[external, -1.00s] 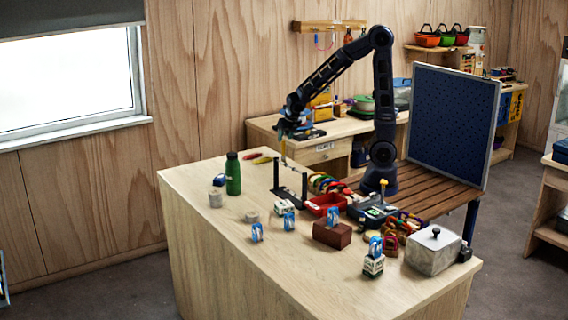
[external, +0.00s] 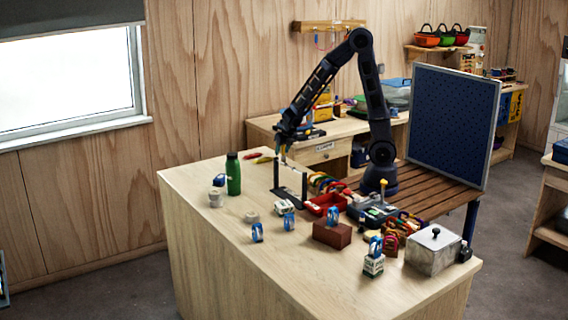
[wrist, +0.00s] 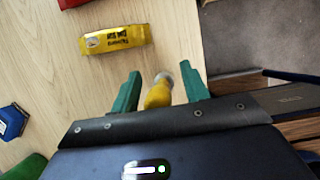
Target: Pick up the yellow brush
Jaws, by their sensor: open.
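A yellow brush (wrist: 158,93) with a pale grey end shows between my fingers in the wrist view. In the external view it is a thin yellow upright shape (external: 283,154) at the black two-post stand (external: 290,190), just below my gripper. My gripper (wrist: 161,74) has green fingers, open, one on each side of the brush with gaps visible. It also shows in the external view (external: 283,143), tilted downward. The brush's lower part is hidden in the wrist view, and I cannot tell how the stand supports it.
A yellow labelled pouch (wrist: 115,39) lies on the table beyond the fingers. A green bottle (external: 233,174) stands left of the stand, and a red tray (external: 325,204) to its right. Several blue-topped items and a brown block (external: 332,234) stand nearer the front.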

